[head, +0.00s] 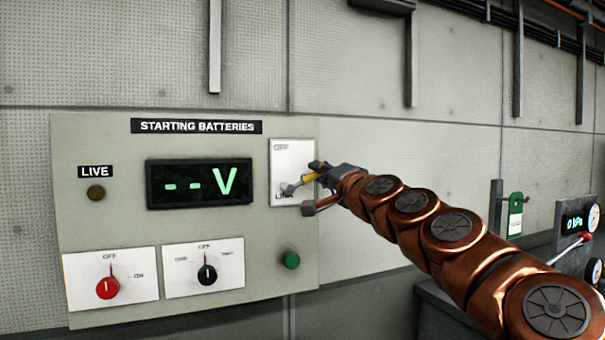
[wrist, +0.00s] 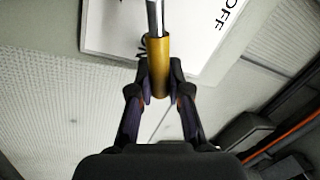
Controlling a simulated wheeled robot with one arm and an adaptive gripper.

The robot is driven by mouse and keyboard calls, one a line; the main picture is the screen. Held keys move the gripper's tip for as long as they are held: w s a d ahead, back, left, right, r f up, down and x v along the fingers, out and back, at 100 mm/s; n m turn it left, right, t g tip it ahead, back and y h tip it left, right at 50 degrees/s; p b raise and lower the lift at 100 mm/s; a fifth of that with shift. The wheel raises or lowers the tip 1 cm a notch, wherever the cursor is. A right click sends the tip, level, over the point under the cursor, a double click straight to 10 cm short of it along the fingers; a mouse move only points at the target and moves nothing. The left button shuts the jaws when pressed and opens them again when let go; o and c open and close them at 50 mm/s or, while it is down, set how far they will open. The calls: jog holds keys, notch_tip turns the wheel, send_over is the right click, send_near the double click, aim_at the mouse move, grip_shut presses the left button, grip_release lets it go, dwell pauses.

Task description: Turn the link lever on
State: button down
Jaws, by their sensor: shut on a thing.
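The link lever (head: 302,181) has a yellow grip and a silver shaft that ends in a round pivot. It sits on a white plate (head: 292,155) marked OFF at its upper left and LINK at its bottom. The lever slants up to the right from its pivot in the head view. My gripper (wrist: 160,85) is shut on the yellow grip, with one finger on each side. In the wrist view, the lever (wrist: 157,55) runs up from the fingers onto the plate.
The STARTING BATTERIES panel (head: 125,225) also carries a display (head: 199,183) reading "--V", a dark LIVE lamp (head: 95,193), a red knob (head: 107,288), a black knob (head: 207,275) and a green button (head: 290,260). A green tag (head: 516,213) hangs at the right.

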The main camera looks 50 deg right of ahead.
jog(key=shift+d+f+m, duration=0.2)
jog(key=shift+f+m, duration=0.5)
jog(key=shift+m, duration=0.4)
jog(key=c, duration=1.1)
grip_release()
jog(key=shift+s+r, duration=0.1)
jog(key=shift+d+r+h, duration=0.1)
jog(key=shift+r+h, duration=0.2)
jog(key=shift+r, duration=4.65)
jog(key=shift+c, duration=0.2)
